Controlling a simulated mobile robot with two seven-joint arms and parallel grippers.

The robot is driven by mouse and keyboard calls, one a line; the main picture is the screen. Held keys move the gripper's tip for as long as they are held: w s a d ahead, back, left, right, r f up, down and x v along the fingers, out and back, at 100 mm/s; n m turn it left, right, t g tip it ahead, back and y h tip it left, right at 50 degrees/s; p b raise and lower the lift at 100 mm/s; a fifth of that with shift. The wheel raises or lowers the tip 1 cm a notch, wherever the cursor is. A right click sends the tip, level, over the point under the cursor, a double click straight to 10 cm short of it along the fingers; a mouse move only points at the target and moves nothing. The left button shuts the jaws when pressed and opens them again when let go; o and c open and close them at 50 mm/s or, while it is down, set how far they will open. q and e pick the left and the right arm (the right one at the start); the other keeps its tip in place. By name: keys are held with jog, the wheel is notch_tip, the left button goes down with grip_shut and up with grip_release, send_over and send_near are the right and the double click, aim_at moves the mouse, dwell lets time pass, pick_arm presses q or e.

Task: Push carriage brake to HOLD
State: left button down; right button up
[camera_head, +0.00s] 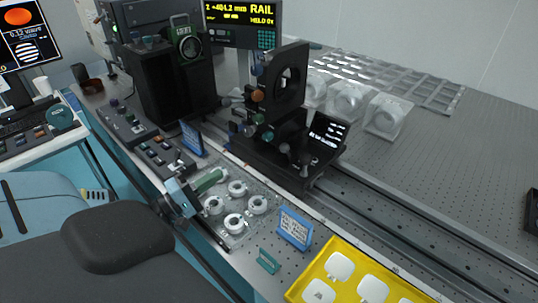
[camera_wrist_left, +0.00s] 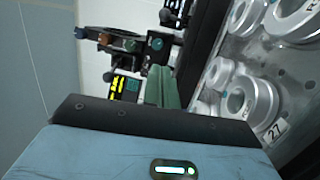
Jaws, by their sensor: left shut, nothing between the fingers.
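The black carriage (camera_head: 317,182) sits on the rail in the middle of the head view. It bears an upright black mount (camera_head: 291,82) with a round opening and coloured knobs. A small pale-topped knob or lever (camera_head: 284,148) stands on its base, beside a tilted dark panel (camera_head: 328,131) with white text. I cannot tell which part is the brake. My left gripper (camera_head: 212,178) is left of the carriage, apart from it, over the parts tray. Its green fingers (camera_wrist_left: 163,87) are shut and empty in the left wrist view. My right gripper is not in view.
A clear tray (camera_head: 262,222) with several white rings lies below my left gripper. Blue signs (camera_head: 294,228) and a yellow tray (camera_head: 330,258) stand near the front edge. The rail (camera_head: 400,222) runs bare to the lower right. A display (camera_head: 243,22) reads RAIL at the back.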

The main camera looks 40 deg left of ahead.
pick_arm(q)
jog(key=b, duration=0.2)
send_near(286, 150)
jog(key=w+a, duration=0.5)
jog(key=d, duration=0.1)
jog(key=w+d+p, duration=0.1)
jog(key=d, duration=0.1)
jog(key=shift+w+d+r, duration=0.3)
jog(key=shift+w, duration=0.05)
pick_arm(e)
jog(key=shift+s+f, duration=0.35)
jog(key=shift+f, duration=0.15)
pick_arm(q)
jog(key=shift+w+r+g+p, duration=0.1)
jog(key=shift+r+g+p, duration=0.2)
jog(key=shift+p, duration=0.55)
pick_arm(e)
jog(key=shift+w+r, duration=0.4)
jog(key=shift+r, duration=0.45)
